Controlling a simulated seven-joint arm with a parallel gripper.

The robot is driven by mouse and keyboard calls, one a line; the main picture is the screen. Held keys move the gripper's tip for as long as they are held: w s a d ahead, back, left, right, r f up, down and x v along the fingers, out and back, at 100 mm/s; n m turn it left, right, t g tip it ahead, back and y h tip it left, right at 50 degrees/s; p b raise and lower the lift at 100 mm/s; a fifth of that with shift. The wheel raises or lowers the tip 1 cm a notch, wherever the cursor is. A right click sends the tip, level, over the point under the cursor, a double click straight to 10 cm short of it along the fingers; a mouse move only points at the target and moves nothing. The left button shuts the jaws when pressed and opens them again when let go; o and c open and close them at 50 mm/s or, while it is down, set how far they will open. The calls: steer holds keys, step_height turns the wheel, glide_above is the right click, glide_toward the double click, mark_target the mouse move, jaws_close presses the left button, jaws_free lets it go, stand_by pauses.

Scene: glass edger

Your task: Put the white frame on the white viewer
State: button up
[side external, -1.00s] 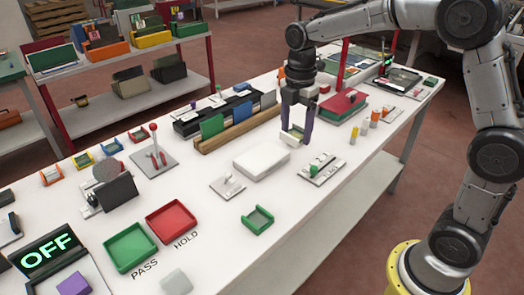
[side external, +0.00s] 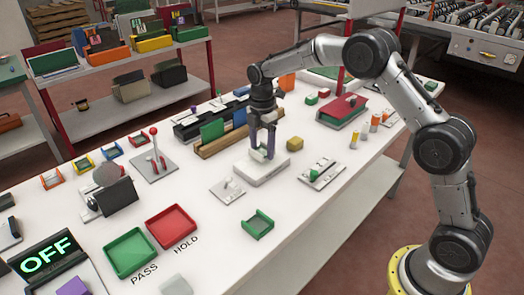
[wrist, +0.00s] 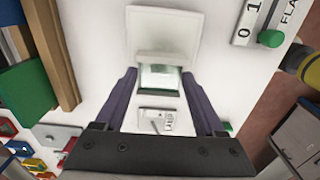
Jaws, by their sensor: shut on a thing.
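The white viewer (side external: 264,175) is a low white box in the middle of the table; in the wrist view its pale top (wrist: 165,28) lies beyond my fingertips. My gripper (side external: 262,153) points down over the viewer, its purple fingers closed on the small white frame (side external: 257,156). In the wrist view the frame (wrist: 160,58) sits between both fingers (wrist: 160,76), with a greenish pane and a dark near edge. The frame is at or just above the viewer's top; I cannot tell whether they touch. The fingers partly hide the frame in the side view.
A lever plate (side external: 227,189) lies front-left of the viewer and a green-knobbed switch plate (side external: 322,173) to its right.

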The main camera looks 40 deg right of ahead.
mark_target(262, 151)
steer(key=shift+f, duration=0.9)
steer(key=shift+f, duration=0.15)
steer(key=o, duration=1.3)
steer(key=shift+o, duration=0.2)
step_height(262, 151, up, 12)
steer(key=shift+r, duration=0.25)
